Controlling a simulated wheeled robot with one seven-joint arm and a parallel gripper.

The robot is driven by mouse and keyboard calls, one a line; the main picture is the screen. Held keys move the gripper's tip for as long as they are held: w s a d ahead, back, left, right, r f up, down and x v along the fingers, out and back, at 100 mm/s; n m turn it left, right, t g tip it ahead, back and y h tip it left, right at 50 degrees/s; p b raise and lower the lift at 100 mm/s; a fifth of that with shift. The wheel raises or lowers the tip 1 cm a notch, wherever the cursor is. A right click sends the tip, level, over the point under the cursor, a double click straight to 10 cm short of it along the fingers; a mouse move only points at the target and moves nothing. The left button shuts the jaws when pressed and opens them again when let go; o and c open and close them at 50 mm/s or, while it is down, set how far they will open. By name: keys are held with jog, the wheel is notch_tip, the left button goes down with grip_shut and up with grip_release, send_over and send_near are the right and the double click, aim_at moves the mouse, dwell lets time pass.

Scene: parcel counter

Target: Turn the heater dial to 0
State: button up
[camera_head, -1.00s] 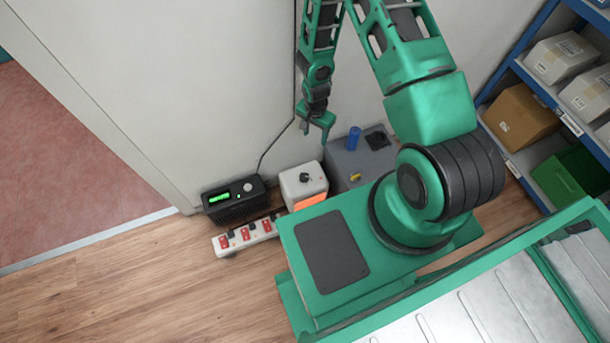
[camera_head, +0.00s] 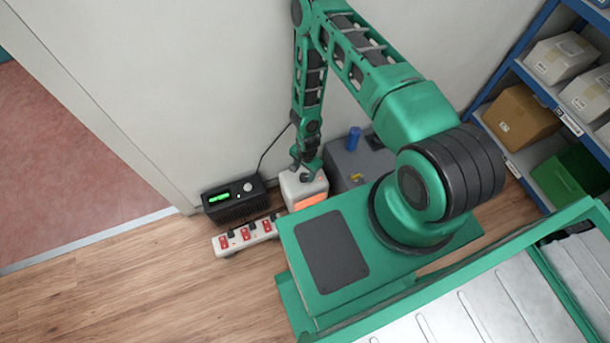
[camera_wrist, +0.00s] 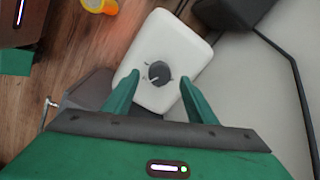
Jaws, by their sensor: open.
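The heater (camera_head: 305,190) is a small white box with an orange glowing front, standing on the floor by the wall in the head view. Its white top also fills the middle of the wrist view (camera_wrist: 165,45). The dark round dial (camera_wrist: 159,73) with a light pointer line sits on that top, with small marks around it too small to read. In the head view the dial is hidden by my gripper (camera_head: 308,172). My gripper is open above the heater. In the wrist view its two green fingers (camera_wrist: 160,97) stand apart on either side of the dial, not closed on it.
A black device with a green display (camera_head: 232,200) stands left of the heater. A power strip with red switches (camera_head: 245,237) lies in front. A grey box (camera_head: 350,163) with a blue cylinder (camera_head: 352,139) stands close on the right. The wall is behind.

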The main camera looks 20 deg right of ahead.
aim_at(304, 176)
jog(key=shift+w+f, duration=0.1)
jog(key=shift+f, duration=1.7)
jog(key=shift+c, duration=0.7)
jog(key=c, duration=0.9)
jog(key=shift+d, duration=0.3)
jog(key=shift+a, duration=0.2)
